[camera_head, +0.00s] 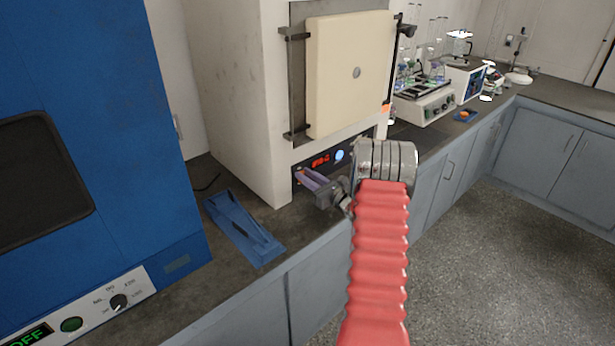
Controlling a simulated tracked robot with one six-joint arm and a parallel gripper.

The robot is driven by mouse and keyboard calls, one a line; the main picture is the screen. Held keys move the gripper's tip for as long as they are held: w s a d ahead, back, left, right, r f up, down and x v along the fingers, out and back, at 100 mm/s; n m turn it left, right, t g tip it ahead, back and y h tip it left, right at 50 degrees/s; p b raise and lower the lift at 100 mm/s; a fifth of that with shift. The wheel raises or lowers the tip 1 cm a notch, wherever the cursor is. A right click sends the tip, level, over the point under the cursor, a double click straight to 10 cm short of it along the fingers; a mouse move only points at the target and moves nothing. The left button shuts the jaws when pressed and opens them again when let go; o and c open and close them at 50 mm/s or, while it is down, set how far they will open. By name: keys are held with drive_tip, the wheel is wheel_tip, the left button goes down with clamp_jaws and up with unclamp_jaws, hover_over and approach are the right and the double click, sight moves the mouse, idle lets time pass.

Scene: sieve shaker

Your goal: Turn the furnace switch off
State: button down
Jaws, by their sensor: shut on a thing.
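The furnace (235,80) is a tall white box with a cream door (345,75), which is shut. Its dark control panel (356,146) sits below the door, with a lit red display (320,161) and a round blue-white button or light (340,155). My gripper (301,173) reaches in from the right, its purple fingers at the lower left part of the panel. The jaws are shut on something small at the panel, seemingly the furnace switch. The switch itself is hidden by the fingers, so its position cannot be seen.
A blue oven (85,120) with a dial (119,302) and a green "OFF" display (27,335) stands at left. A blue tray-like holder (243,228) lies on the dark counter between them. Lab devices (425,105) stand farther right. Open floor (500,260) lies right of the cabinets.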

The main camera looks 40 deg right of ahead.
drive_tip(key=shift+f, duration=0.1)
drive_tip(key=shift+s+f+t, duration=0.15)
drive_tip(key=shift+f+t, duration=0.05)
drive_tip(key=shift+t, duration=0.65)
drive_tip(key=shift+s+f+t, duration=0.1)
drive_tip(key=shift+f+t, duration=0.1)
drive_tip(key=shift+t, duration=0.65)
drive_tip(key=c, duration=1.6)
unclamp_jaws()
drive_tip(key=shift+o, duration=0.2)
drive_tip(key=shift+s, duration=0.1)
drive_tip(key=shift+s+f, duration=0.2)
drive_tip(key=shift+s, duration=0.1)
drive_tip(key=s, duration=1.2)
drive_tip(key=shift+s+d, duration=0.15)
drive_tip(key=shift+s, duration=0.05)
